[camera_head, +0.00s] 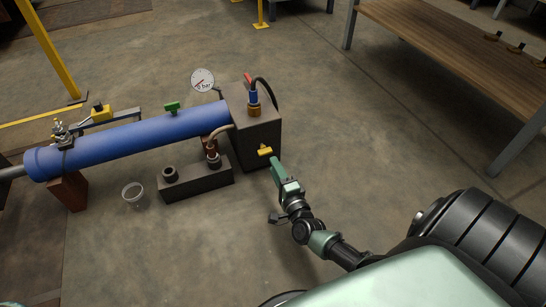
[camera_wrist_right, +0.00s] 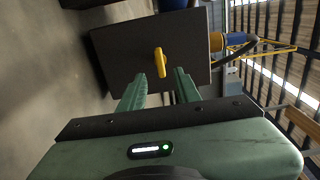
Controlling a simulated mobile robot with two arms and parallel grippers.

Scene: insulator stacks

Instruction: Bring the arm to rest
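My right arm (camera_head: 322,243) reaches in from the bottom right in the head view. Its right gripper (camera_head: 274,163) is close to the yellow handle (camera_head: 265,151) on the front of a dark box (camera_head: 256,135). In the right wrist view, the two green fingers of the gripper (camera_wrist_right: 160,88) stand apart with nothing between them. The yellow handle (camera_wrist_right: 160,61) is just beyond the fingertips, on the face of the dark box (camera_wrist_right: 125,50). I cannot tell whether a fingertip touches the box. My left gripper is not in view.
A blue pipe (camera_head: 130,139) runs left from the box, with a gauge (camera_head: 203,80) above it. A dark block (camera_head: 196,181) and a clear cup (camera_head: 133,193) are on the floor. A wooden bench (camera_head: 440,60) stands at the upper right. Floor between box and bench is clear.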

